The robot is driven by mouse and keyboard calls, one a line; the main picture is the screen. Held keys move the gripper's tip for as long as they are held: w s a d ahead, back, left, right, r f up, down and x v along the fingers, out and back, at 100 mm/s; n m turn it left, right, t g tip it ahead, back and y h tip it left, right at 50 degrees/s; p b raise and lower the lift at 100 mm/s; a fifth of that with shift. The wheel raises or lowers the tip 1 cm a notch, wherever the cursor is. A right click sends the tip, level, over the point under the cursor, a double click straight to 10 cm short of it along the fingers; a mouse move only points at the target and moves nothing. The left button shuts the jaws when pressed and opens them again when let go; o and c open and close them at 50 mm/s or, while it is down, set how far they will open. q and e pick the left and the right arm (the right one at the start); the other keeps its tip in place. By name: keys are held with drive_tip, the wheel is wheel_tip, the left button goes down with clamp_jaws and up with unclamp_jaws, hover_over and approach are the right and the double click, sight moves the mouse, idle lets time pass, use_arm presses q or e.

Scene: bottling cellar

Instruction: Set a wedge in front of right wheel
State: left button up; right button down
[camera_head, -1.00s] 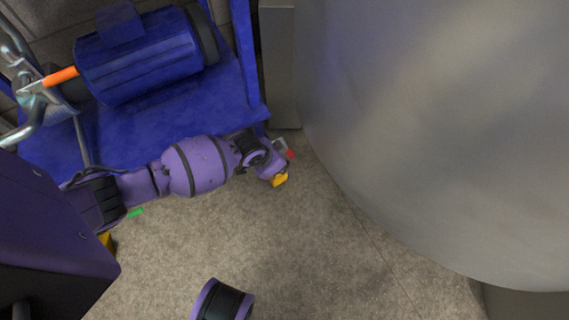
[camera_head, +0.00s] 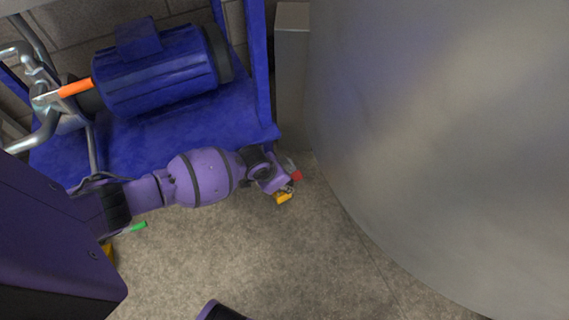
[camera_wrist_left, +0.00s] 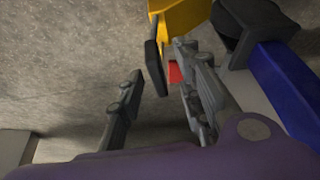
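A yellow wedge (camera_head: 283,197) is on the floor side of the blue cart's right front corner. In the left wrist view the yellow wedge (camera_wrist_left: 182,18) has a black piece at its side and is just beyond my fingertips. The black wheel (camera_wrist_left: 237,30) stands beside it, under the cart's blue frame; my arm hides it in the head view. My left gripper (camera_wrist_left: 157,62) has its fingers spread, with a visible gap on both sides of the black piece. A red part (camera_wrist_left: 174,72) shows between the fingers. Contact between wedge and wheel cannot be told. My right gripper is out of view.
The blue cart (camera_head: 190,140) carries a blue motor (camera_head: 160,75). A large steel tank (camera_head: 440,120) curves close on the right, with a grey post (camera_head: 292,80) behind. A second yellow piece (camera_head: 107,250) and a green part (camera_head: 138,227) are at left.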

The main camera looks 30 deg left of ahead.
use_arm(q)
drive_tip(key=v, duration=1.2)
